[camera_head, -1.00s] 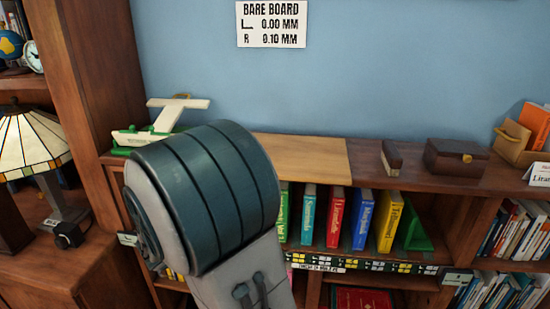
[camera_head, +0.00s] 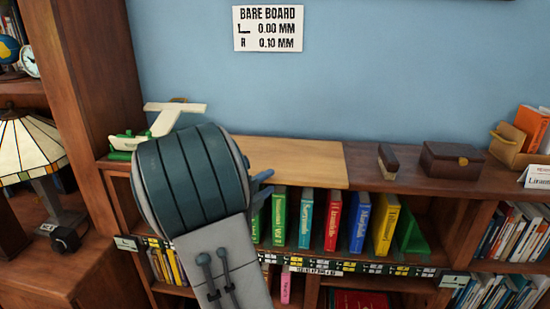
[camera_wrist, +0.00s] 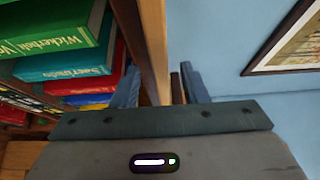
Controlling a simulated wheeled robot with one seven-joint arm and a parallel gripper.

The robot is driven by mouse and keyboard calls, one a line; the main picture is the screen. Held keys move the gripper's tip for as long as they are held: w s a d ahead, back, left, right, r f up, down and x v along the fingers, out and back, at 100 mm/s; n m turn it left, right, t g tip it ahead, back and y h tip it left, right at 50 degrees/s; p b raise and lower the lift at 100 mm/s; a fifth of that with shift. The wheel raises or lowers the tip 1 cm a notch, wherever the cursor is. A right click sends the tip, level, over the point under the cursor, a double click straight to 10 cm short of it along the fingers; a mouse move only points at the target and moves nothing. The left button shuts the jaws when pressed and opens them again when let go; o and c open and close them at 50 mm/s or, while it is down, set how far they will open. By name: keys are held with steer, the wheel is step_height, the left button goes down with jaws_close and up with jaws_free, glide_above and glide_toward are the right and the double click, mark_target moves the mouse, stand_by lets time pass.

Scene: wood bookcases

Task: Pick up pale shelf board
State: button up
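The pale shelf board (camera_head: 295,160) lies flat on top of the low bookcase, its left part hidden behind my arm. My gripper (camera_head: 262,182) shows its blue fingers just right of my wrist, by the board's front edge. In the wrist view the gripper (camera_wrist: 162,88) is open, its fingers on either side of the board's edge (camera_wrist: 154,50): one on the book side, one on the wall side. A gap shows on the wall side; contact on the book side is unclear.
Books (camera_head: 333,220) stand close under the board, with a green bookend (camera_head: 411,232) to their right. A cream and green balance-like device (camera_head: 165,120) stands left of the board. A small block (camera_head: 388,162) and brown box (camera_head: 452,160) stand right. A lamp (camera_head: 30,150) is far left.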

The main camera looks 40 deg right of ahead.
steer(key=shift+w+d, duration=0.1)
steer(key=shift+d, duration=0.8)
jaws_close()
stand_by(0.6)
steer(key=shift+r, duration=0.15)
